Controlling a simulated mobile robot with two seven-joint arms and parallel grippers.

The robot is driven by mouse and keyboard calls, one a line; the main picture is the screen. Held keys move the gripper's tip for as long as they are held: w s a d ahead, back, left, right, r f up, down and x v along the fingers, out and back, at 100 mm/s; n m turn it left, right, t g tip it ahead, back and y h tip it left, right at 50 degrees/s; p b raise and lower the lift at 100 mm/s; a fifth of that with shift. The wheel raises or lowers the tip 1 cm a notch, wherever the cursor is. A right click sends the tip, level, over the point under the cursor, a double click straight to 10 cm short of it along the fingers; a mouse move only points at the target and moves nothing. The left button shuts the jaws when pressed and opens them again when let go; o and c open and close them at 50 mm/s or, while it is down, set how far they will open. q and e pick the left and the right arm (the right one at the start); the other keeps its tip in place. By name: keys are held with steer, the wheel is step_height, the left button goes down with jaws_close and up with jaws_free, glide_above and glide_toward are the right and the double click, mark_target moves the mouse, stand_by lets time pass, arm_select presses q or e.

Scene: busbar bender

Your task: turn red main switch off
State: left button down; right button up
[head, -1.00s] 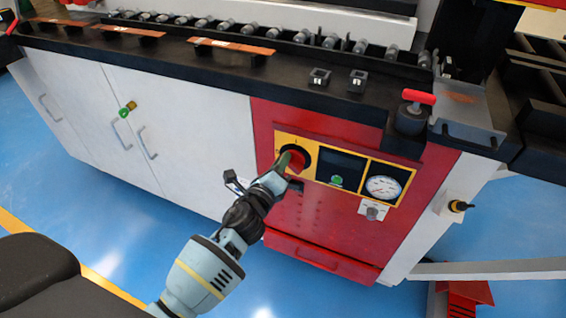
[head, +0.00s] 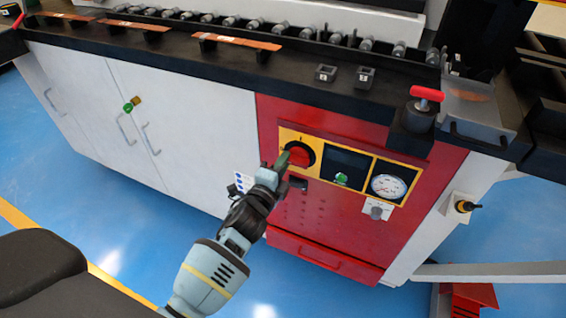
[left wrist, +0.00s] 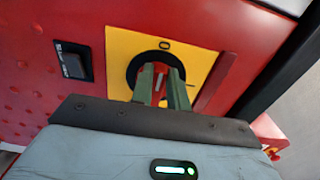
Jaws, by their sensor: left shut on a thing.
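The red main switch (head: 300,154) sits in a black ring on a yellow plate, on the red front panel of the machine. My left gripper (head: 284,160) is at the switch, coming from the lower left. In the left wrist view the two green fingers of my left gripper (left wrist: 161,88) are shut on the red switch handle (left wrist: 158,75), one on each side. A mark like a 0 stands on the yellow plate just above the handle in that view. The fingers hide part of the handle. My right gripper is not in view.
Right of the switch are a green button (head: 341,177) and a round gauge (head: 388,186). A black rocker switch (left wrist: 73,62) shows in the left wrist view. A red-handled lever (head: 426,95) stands on the black worktop. Blue floor is free in front.

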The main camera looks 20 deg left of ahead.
arm_select(q)
steer(key=shift+f, duration=0.1)
stand_by(0.4)
steer(key=c, duration=1.4)
jaws_free()
steer(key=shift+o, duration=0.2)
steer(key=shift+s, duration=0.15)
steer(key=s, duration=0.7)
steer(key=shift+s+a, duration=0.15)
steer(key=shift+s, duration=0.15)
